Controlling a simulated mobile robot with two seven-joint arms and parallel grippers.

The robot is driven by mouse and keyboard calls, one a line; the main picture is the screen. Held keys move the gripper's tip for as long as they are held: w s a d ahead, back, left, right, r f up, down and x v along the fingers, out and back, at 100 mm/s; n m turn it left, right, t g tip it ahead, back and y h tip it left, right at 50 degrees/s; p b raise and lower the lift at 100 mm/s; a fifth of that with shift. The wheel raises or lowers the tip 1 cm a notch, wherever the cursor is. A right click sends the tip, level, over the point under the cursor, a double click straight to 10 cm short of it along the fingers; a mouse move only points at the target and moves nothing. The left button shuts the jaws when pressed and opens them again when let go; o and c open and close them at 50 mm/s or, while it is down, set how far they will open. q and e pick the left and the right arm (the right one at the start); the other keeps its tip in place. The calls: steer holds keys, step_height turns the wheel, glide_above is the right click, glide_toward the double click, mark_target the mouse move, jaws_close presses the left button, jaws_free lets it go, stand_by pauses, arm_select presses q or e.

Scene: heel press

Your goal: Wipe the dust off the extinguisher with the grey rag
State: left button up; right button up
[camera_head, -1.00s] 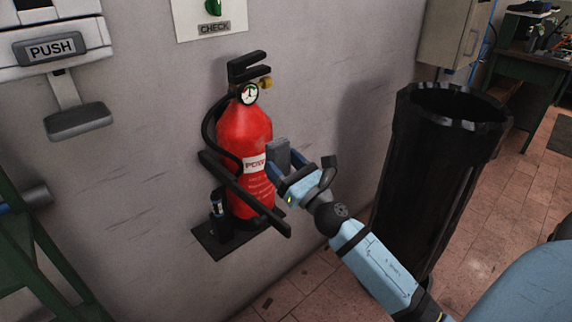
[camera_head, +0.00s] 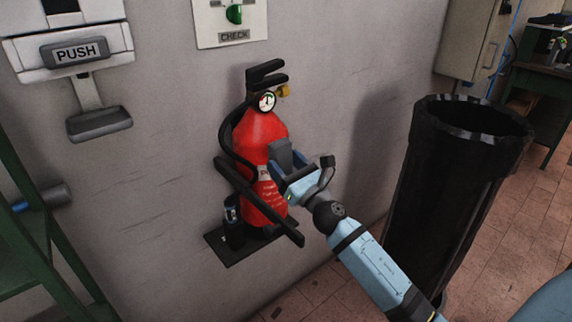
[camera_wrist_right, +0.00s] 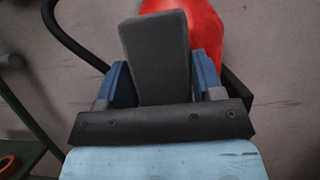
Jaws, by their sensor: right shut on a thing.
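The red extinguisher (camera_head: 262,138) stands upright in a black wall bracket, with a gauge and black handle on top; it also shows in the right wrist view (camera_wrist_right: 207,30). My right gripper (camera_head: 285,163) is shut on the grey rag (camera_head: 280,154), a dark grey block-like piece between its blue fingers in the right wrist view (camera_wrist_right: 157,55). The rag is in front of the extinguisher's right side and overlaps its label; I cannot tell if they touch. No dust is clear to see on the red surface. My left gripper is not in view.
A tall black bin (camera_head: 455,190) stands right of my right arm. A black strap bar (camera_head: 262,203) crosses the extinguisher. A PUSH lever box (camera_head: 70,45) and a CHECK panel (camera_head: 232,22) are on the wall. A green shelf frame (camera_head: 40,240) is at the left.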

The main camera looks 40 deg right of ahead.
mark_target(293, 156)
steer(key=shift+w+a, duration=0.1)
steer(key=shift+w, duration=0.95)
steer(key=shift+d+b, duration=0.55)
steer(key=shift+d, duration=1.4)
steer(key=shift+w+d, duration=0.1)
steer(key=shift+w, duration=0.1)
steer(key=shift+s+a, duration=0.1)
steer(key=shift+a, duration=1.95)
steer(key=shift+s+f, duration=0.1)
steer(key=shift+s, duration=0.35)
steer(key=shift+s+d, duration=0.2)
steer(key=shift+s, duration=2.25)
